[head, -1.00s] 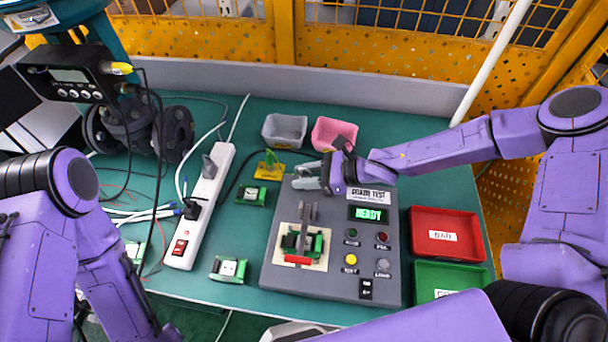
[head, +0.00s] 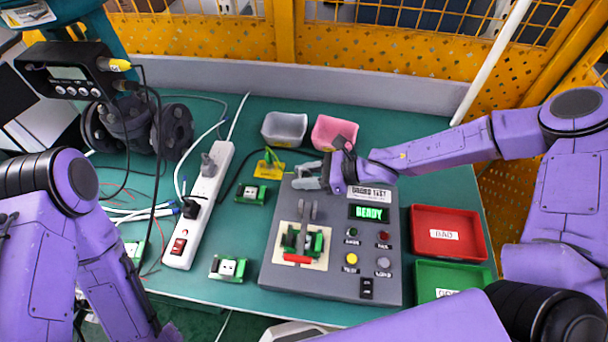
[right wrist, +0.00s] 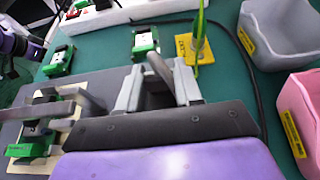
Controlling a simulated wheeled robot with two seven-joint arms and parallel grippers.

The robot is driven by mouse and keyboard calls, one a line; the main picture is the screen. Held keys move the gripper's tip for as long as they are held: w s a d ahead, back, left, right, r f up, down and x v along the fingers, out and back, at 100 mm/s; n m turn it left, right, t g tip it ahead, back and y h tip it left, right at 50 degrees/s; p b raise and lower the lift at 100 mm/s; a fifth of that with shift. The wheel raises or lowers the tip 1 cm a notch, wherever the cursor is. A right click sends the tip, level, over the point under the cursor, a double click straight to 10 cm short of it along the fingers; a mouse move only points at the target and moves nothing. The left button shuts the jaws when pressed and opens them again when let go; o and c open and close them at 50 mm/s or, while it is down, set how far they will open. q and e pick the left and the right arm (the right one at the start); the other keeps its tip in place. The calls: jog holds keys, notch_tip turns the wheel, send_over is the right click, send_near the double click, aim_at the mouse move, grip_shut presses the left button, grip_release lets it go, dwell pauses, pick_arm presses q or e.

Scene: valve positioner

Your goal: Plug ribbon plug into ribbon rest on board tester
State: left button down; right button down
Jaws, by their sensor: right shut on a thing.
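The grey board tester (head: 340,280) stands on the table with its display reading READY. My right gripper (head: 308,177) is above its upper left corner. In the right wrist view, the gripper (right wrist: 158,85) is closed on a narrow dark grey piece, which I take for the ribbon plug (right wrist: 160,68). Its far end is hard to make out. I cannot pick out the ribbon rest; the gripper covers that corner of the tester. A green board sits in the fixture (head: 318,262), with grey uprights over it and a red bar in front. My left gripper is not in view.
A yellow labelled block (head: 268,171) with a green upright part stands left of my right gripper. Grey (head: 284,130) and pink (head: 333,133) bins stand behind. Red (head: 449,235) and green (head: 440,278) trays lie right. Small boards (head: 229,268) and a power strip (head: 208,190) lie left.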

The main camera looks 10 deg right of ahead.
jog(key=shift+s+f, duration=0.1)
jog(key=shift+f, duration=0.05)
jog(key=shift+c, duration=1.8)
grip_release()
jog(key=shift+s+d+r+p, duration=0.15)
jog(key=shift+d+r+p, duration=0.45)
jog(key=shift+d+p, duration=0.25)
jog(key=p+v, duration=0.3)
jog(key=v, duration=0.1)
jog(key=shift+p, duration=0.35)
jog(key=shift+s+d+r+p, duration=0.1)
jog(key=shift+s+d+p, duration=0.25)
jog(key=shift+d, duration=0.1)
